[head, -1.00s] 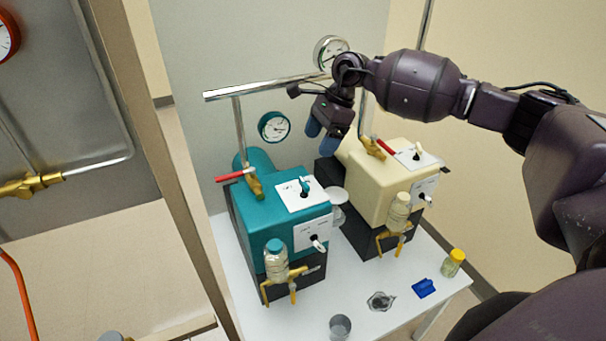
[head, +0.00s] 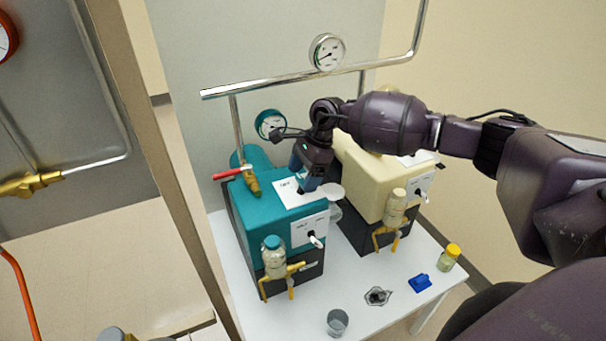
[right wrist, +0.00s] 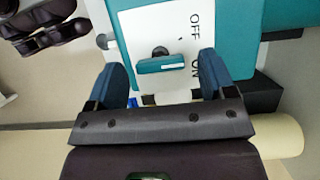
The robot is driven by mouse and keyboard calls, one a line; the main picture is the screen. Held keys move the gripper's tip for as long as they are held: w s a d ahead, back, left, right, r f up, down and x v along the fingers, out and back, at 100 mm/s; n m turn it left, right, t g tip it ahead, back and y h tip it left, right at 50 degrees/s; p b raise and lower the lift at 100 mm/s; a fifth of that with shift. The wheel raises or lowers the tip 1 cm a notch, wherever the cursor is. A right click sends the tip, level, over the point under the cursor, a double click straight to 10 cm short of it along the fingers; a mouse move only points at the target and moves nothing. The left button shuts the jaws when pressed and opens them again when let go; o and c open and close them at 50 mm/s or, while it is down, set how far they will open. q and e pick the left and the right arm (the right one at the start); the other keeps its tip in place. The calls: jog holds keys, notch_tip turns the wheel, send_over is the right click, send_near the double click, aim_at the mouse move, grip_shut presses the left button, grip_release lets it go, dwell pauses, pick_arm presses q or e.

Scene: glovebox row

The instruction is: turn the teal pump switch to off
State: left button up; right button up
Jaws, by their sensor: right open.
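The teal pump (head: 262,225) stands on the white table, with a white plate (head: 286,193) on top. In the right wrist view its switch (right wrist: 162,65) is a small teal bar on a dark pivot, on a white plate printed OFF and ON. The bar lies on the ON side of the pivot, level with the ON print. My right gripper (head: 306,180) is above the plate and largely hides the switch in the head view. In the right wrist view the gripper (right wrist: 162,62) is open, one blue finger on each side of the bar, with gaps visible.
A cream pump (head: 365,180) stands close on the right. A red-handled valve (head: 233,174) and a metal pipe (head: 285,86) are near the teal pump's back. A sample bottle (head: 273,262) hangs in front. A clear cup, a blue piece and a yellow-capped jar are on the table.

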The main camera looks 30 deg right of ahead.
pick_arm(q)
jog(key=shift+w+r, duration=0.15)
jog(key=shift+w, duration=0.05)
pick_arm(e)
jog(key=shift+f, duration=0.2)
